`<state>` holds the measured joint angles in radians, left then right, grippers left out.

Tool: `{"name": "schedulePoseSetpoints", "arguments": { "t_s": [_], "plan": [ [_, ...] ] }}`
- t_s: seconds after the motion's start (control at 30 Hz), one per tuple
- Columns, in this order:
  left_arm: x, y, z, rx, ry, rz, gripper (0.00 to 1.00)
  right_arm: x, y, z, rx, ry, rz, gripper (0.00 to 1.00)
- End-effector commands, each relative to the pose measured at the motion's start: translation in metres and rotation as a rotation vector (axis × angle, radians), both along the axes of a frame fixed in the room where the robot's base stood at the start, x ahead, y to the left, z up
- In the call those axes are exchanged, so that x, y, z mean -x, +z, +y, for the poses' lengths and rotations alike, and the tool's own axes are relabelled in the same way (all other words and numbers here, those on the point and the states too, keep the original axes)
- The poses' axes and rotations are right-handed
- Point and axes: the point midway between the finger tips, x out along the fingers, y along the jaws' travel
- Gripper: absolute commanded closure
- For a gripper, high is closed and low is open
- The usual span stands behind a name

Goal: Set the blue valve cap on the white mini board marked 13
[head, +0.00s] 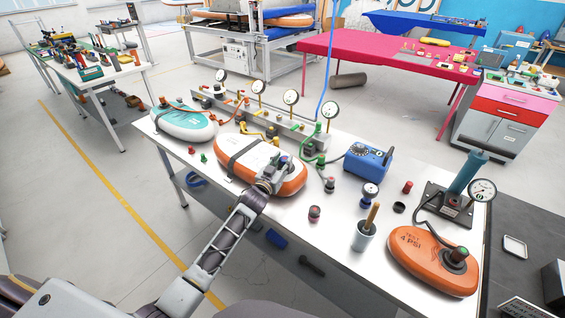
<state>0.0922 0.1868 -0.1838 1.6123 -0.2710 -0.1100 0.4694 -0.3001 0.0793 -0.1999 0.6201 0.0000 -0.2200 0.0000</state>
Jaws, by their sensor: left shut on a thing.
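A white mini board with orange sides (237,153) lies on the steel-topped table, with a dark strap across its left part. No number can be read on it. My left gripper (275,178) is over the right end of this board, pointing away from me. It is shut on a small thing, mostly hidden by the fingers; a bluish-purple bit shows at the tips. I cannot tell whether this thing touches the board. No blue valve cap shows clearly elsewhere. My right gripper is not in view.
A teal-and-white board (184,123) lies to the left, an orange board (433,260) at the right. Behind stands a manifold with several gauges (290,97) and hoses. A blue box (367,161), a grey cup (363,235) and small caps stand right of my gripper.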

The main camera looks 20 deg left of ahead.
Motion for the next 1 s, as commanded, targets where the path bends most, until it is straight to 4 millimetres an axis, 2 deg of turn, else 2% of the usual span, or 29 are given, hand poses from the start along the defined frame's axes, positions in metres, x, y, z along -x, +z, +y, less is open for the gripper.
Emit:
{"name": "schedulePoseSetpoints", "arguments": {
  "t_s": [0.23,0.27,0.4,0.47,1.0],
  "plan": [
    [0.0001,-0.0040,0.0000,0.000,0.000,0.001,0.87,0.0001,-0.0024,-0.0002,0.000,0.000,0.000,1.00],
    [0.0001,-0.0040,-0.0001,0.000,0.000,0.001,0.64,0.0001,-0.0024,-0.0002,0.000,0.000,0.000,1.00],
    [0.0001,-0.0037,0.0000,0.000,0.000,0.001,0.46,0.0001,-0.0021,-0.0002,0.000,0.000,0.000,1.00],
    [0.0001,-0.0035,0.0000,0.000,0.000,0.001,0.40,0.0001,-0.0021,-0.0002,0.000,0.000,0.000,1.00],
    [0.0052,-0.0032,0.0007,0.000,0.000,0.000,0.40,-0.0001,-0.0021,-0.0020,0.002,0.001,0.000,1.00]
  ]
}}
